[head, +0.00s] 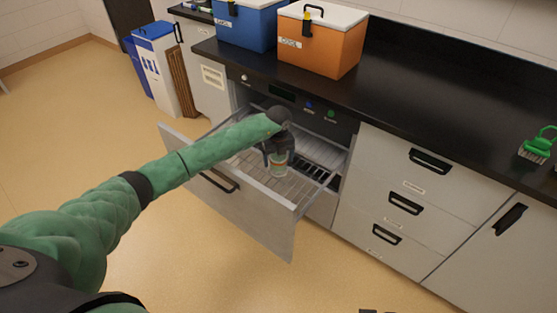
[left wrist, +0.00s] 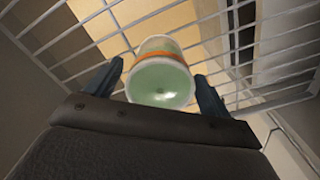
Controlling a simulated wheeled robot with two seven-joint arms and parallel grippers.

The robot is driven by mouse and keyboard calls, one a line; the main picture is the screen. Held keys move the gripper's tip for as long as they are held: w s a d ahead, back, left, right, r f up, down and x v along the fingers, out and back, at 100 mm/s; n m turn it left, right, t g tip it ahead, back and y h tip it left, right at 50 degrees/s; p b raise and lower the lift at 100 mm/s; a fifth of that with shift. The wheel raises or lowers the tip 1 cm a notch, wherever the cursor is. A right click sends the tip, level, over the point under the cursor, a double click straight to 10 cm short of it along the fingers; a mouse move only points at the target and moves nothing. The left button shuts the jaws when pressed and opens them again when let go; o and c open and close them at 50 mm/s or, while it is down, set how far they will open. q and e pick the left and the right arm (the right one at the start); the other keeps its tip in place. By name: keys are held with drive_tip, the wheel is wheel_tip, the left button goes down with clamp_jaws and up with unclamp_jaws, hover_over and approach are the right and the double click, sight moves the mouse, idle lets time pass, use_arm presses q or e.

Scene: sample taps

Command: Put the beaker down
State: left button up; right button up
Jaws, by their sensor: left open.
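The beaker (head: 278,167) is a small clear, greenish cup with an orange band, in the pulled-out drawer with a wire rack (head: 300,190). In the left wrist view the beaker (left wrist: 160,75) is between my left gripper's two fingers, with the wire rack (left wrist: 285,60) around and below it. My left gripper (head: 277,155) is open, with a finger on each side of the beaker and a visible gap at both sides. The beaker seems to stand on the rack; its base contact is hidden. My right gripper cannot be made out.
The open drawer front (head: 235,205) juts out over the floor. An orange cooler box (head: 318,50) and a blue cooler box (head: 245,28) stand on the black counter (head: 430,95) above. A green brush (head: 538,143) lies at the right. Closed drawers are right of the open one.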

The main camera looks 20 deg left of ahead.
use_arm(q)
wheel_tip(320, 180, up, 10)
drive_tip(key=shift+r+b, duration=0.1)
drive_tip(key=shift+b, duration=0.7)
drive_tip(key=shift+r, duration=0.6)
use_arm(e)
drive_tip(key=shift+w+a+f+t+y, duration=0.15)
drive_tip(key=shift+w+a+f+y, duration=0.05)
drive_tip(key=shift+a+f, duration=0.5)
drive_tip(key=shift+w+a+f+t+y, duration=0.15)
drive_tip(key=shift+w+a+f+y, duration=0.05)
drive_tip(key=shift+a+f, duration=0.45)
drive_tip(key=shift+d+f, duration=0.1)
drive_tip(key=shift+d, duration=0.05)
